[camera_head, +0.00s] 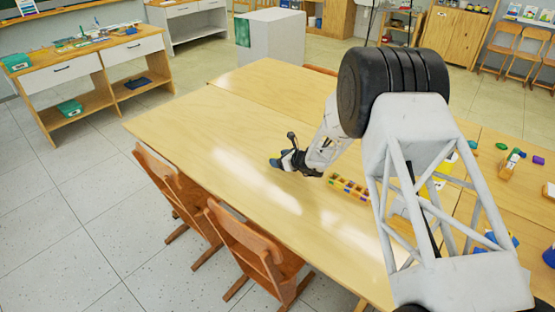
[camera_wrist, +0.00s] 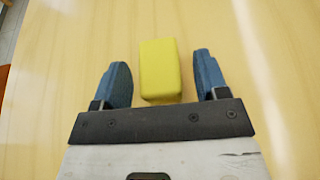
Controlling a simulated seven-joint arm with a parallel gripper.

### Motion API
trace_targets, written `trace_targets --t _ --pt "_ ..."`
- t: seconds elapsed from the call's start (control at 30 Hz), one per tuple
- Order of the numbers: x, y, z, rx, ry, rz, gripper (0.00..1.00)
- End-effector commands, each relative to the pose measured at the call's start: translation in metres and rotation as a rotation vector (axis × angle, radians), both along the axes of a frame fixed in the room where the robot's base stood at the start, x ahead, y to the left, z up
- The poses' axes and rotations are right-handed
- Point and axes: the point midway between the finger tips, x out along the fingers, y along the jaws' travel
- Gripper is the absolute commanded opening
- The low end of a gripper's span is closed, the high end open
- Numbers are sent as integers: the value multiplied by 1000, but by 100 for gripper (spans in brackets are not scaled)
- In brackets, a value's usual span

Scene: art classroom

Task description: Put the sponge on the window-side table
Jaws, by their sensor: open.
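A yellow block, which looks like the sponge (camera_wrist: 160,68), lies on the pale wooden tabletop (camera_wrist: 255,60) in the wrist view. My gripper (camera_wrist: 163,80) is open, with its blue fingers on either side of the sponge's near part. A gap shows between each finger and the sponge. In the head view my gripper (camera_head: 275,163) is low over the large wooden table (camera_head: 200,125); the sponge cannot be made out there. Which table is the window-side one cannot be told, as no window shows.
A row of coloured blocks (camera_head: 348,187) lies to the right of my gripper. More small items lie at the table's right end. Two wooden chairs (camera_head: 250,240) stand along the near-left edge. A desk with drawers (camera_head: 60,75) stands at the left. The table's far-left part is clear.

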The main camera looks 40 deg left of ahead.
Motion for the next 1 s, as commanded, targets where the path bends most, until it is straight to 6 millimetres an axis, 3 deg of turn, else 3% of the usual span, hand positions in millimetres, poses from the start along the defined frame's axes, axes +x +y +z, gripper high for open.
trace_targets --t 0.6,1.0 --pt "0 -74 31 0 0 -1 67" --pt "-1 -97 39 -1 0 0 67"
